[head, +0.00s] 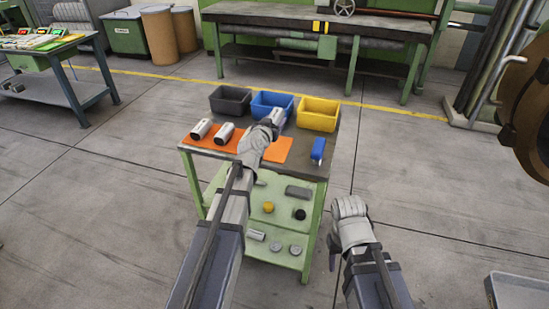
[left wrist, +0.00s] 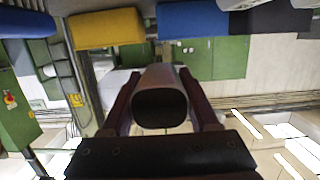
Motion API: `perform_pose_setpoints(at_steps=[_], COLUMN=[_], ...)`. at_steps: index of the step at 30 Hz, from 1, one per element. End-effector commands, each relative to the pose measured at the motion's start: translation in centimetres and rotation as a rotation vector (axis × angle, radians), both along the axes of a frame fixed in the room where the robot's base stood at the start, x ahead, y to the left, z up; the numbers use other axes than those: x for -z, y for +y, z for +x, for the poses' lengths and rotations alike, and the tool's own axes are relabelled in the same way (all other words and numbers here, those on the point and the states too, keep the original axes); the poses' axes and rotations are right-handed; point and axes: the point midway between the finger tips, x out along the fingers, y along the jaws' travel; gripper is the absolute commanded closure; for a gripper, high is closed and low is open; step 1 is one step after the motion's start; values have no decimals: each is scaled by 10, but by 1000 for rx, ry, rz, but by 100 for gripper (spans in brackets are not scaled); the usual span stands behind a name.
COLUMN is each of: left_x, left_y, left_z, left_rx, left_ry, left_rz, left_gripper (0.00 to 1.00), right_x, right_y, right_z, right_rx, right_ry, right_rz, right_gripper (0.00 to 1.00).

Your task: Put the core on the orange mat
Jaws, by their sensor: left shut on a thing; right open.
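My left gripper (head: 272,124) is shut on a white core (head: 278,117) and holds it near the front of the blue bin. In the left wrist view the held core (left wrist: 160,105) shows its dark hollow end between the two fingers. The orange mat (head: 279,151) lies on the dark tabletop, partly hidden by my left arm. Two more white cores, one at the left (head: 201,129) and one beside it (head: 225,132), lie on the mat's left part. My right gripper (head: 351,222) is open and empty, low to the right of the table.
A grey bin (head: 230,100), a blue bin (head: 271,104) and a yellow bin (head: 318,114) stand along the table's back edge. A small blue object (head: 318,149) stands at the table's right. A green lower shelf (head: 280,215) holds several small parts.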

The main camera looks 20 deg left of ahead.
Motion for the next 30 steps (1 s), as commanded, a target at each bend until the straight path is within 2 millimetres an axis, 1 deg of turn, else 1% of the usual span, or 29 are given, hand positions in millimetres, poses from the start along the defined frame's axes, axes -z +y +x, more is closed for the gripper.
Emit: perform_pose_setpoints(at_steps=[4,7,11,15,18,20,26,30], left_x=[1,9,27,49,60,63,63,75], left_y=[0,0,0,0,0,0,0,0], left_z=[0,0,0,0,0,0,0,0], left_rx=[-1,-1,-1,-1,-1,-1,-1,-1], left_ry=[-1,-1,-1,-1,-1,-1,-1,-1], left_rz=[0,0,0,0,0,0,0,0], left_gripper=[100,100,100,100,100,100,100,100], right_x=[1,9,27,49,61,63,63,75], right_y=[0,0,0,0,0,0,0,0], right_z=[0,0,0,0,0,0,0,0], right_rx=[0,0,0,-1,-1,-1,-1,-1], right_ry=[0,0,0,0,0,0,0,0], right_rz=[0,0,0,0,0,0,0,0], right_gripper=[50,50,50,50,50,50,50,50])
